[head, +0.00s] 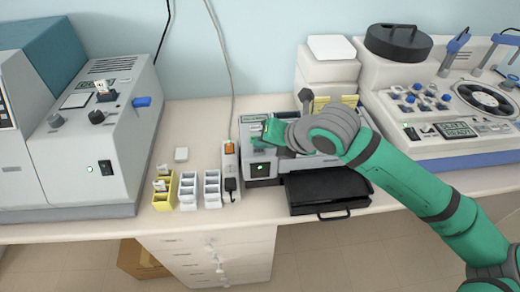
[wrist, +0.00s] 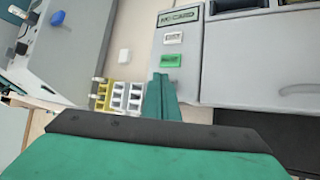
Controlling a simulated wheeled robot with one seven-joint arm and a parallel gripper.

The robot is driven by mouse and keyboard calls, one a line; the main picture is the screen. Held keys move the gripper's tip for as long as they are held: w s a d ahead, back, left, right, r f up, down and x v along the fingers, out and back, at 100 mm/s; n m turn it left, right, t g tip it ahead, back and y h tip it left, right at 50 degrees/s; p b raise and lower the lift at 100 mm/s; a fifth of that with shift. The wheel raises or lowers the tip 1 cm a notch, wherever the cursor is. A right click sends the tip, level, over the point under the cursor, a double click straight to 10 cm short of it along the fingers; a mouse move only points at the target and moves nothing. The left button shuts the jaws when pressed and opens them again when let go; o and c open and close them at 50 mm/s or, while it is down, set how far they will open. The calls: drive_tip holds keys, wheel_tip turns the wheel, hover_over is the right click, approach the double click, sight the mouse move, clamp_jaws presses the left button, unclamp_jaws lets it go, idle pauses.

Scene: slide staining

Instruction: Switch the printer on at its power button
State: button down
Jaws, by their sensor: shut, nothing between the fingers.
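The printer (head: 314,163) is a grey-white machine in the middle of the bench, with a black tray at its front. Its left column carries a label (wrist: 179,16), a small white panel (wrist: 173,38) and a green button-like patch (wrist: 171,60) in the wrist view. A black square with a lit green dot (head: 260,168) is on its front face in the head view. I cannot tell which of these is the power button. My gripper (head: 268,134) is shut and empty over this column; in the wrist view its fingertips (wrist: 161,77) are just below the green patch. Contact is unclear.
A power strip (head: 230,168) with an orange switch stands left of the printer. Yellow (head: 164,191) and white racks (head: 211,189) are further left, near a large grey machine (head: 100,140). A centrifuge-like machine (head: 440,110) stands right.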

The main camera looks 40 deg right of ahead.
sight(262, 153)
drive_tip(key=shift+w+a+r, duration=0.1)
drive_tip(key=shift+r, duration=0.05)
drive_tip(key=shift+r, duration=0.1)
wheel_tip(262, 153, up, 6)
drive_tip(key=shift+f, duration=0.1)
idle(0.7)
idle(0.3)
